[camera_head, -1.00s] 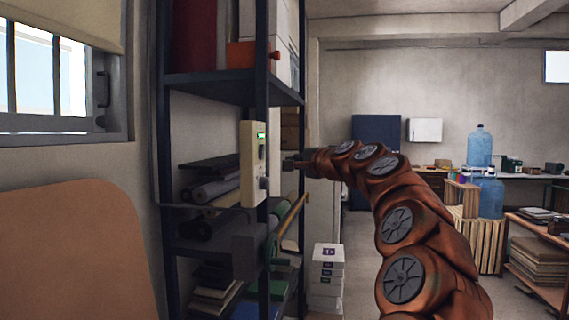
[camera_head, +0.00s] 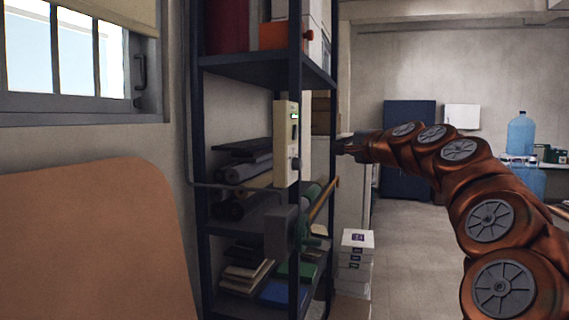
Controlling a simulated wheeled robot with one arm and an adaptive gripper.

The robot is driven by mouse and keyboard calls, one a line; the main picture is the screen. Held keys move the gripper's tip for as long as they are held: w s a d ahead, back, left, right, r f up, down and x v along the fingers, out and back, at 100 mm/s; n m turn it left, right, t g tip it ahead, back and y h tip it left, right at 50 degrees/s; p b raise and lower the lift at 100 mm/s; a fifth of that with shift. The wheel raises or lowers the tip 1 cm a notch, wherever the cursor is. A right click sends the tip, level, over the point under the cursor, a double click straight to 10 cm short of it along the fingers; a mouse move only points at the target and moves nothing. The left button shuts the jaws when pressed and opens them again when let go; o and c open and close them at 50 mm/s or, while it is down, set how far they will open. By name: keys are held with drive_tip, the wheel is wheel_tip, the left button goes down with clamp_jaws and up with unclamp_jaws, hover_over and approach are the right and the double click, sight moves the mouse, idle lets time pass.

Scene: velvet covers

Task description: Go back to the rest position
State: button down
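My arm reaches in from the lower right, and my gripper (camera_head: 345,148) is at its far end, small and dark, pointing left. It is just right of the shelf rack's front post and looks empty. Its fingers are too small and dark to tell whether they are open or shut. A cream control box (camera_head: 287,150) with a small green display, a dark slot and a round knob is fixed on the rack's front post. The gripper appears apart from the box, to its right.
The dark metal shelf rack (camera_head: 258,66) holds rolls, books and boxes. A grey block (camera_head: 281,231) and a yellowish bar (camera_head: 323,198) stick out below the box. A brown rounded panel (camera_head: 92,240) stands at left. White boxes (camera_head: 356,255) are stacked on the floor. Open floor (camera_head: 410,240) lies beyond.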

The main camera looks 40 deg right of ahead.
drive_tip(key=w+a+f+n+g+y+p, duration=0.1)
drive_tip(key=w+a+f+n+g+y, duration=0.2)
drive_tip(key=a, duration=0.6)
drive_tip(key=w+a+f+n+y, duration=0.1)
drive_tip(key=a+f+n, duration=0.3)
drive_tip(key=a, duration=0.5)
drive_tip(key=w+a+f+n+g+y+p, duration=0.1)
drive_tip(key=w+a+f+n+g+y, duration=0.15)
drive_tip(key=a+f, duration=0.45)
drive_tip(key=s+a+f+n+g, duration=0.1)
drive_tip(key=s+a+f, duration=0.1)
drive_tip(key=a, duration=0.3)
drive_tip(key=s+a+f+n+g, duration=0.1)
drive_tip(key=s+a+f+g, duration=0.15)
drive_tip(key=a, duration=0.25)
drive_tip(key=s+a+f+n+g+p, duration=0.1)
drive_tip(key=s+a+f+n+g, duration=0.1)
drive_tip(key=s+a+f, duration=0.3)
drive_tip(key=s+a+f+n+g+p, duration=0.1)
drive_tip(key=s+a+f+n+g, duration=0.2)
drive_tip(key=s+f, duration=0.45)
drive_tip(key=s+f+n+g+h, duration=0.1)
drive_tip(key=s+f+g, duration=0.1)
drive_tip(key=s+f, duration=0.3)
drive_tip(key=s+d+f+n+g+h, duration=0.1)
drive_tip(key=s+f, duration=0.4)
drive_tip(key=s, duration=0.7)
drive_tip(key=shift+n+g+h+p, duration=0.45)
drive_tip(key=shift+n+g, duration=0.2)
drive_tip(key=shift+g, duration=0.25)
